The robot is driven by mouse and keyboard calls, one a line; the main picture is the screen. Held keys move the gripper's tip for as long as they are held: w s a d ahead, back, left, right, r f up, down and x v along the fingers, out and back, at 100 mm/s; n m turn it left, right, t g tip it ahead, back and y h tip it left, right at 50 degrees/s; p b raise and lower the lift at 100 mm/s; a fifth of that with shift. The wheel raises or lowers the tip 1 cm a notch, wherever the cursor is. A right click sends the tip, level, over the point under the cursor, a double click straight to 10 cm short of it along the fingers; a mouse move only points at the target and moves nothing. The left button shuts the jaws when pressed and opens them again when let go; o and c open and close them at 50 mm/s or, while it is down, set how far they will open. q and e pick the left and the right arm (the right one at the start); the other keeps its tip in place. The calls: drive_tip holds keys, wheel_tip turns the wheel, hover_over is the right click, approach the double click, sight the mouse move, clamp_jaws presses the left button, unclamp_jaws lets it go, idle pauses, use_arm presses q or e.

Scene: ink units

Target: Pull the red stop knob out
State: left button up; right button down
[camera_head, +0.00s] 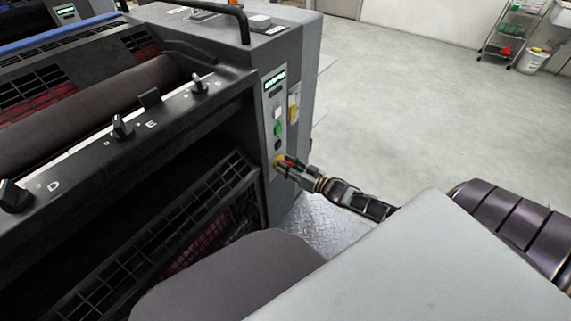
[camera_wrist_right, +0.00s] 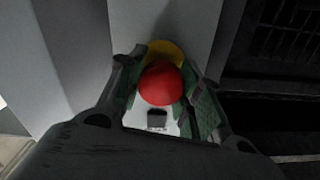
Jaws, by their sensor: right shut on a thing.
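The red stop knob (camera_wrist_right: 161,84) sits between the two fingers of my right gripper (camera_wrist_right: 160,100) in the right wrist view. A yellow collar (camera_wrist_right: 165,48) shows behind the knob on the grey panel. In the head view my right gripper (camera_head: 285,166) is at the lower part of the control panel, at the yellow collar (camera_head: 279,161), and its fingers mostly cover the knob. My right gripper is shut on the knob. How far out the knob stands from the collar cannot be told. My left gripper is not in view.
The narrow control panel (camera_head: 274,115) carries a small display, a white button, a green button (camera_head: 278,128) and a dark button above the gripper. A yellow part (camera_head: 294,105) is on the side. Black levers (camera_head: 122,127) line the machine's edge at left. The floor (camera_head: 400,90) at right is open.

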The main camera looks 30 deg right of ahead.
drive_tip(key=shift+s+f, duration=0.1)
drive_tip(key=c, duration=0.9)
unclamp_jaws()
drive_tip(key=shift+s+d, duration=0.1)
drive_tip(key=shift+c, duration=0.2)
drive_tip(key=shift+s, duration=0.15)
drive_tip(key=v, duration=1.1)
drive_tip(key=shift+s+d, duration=0.15)
drive_tip(key=shift+s, duration=0.15)
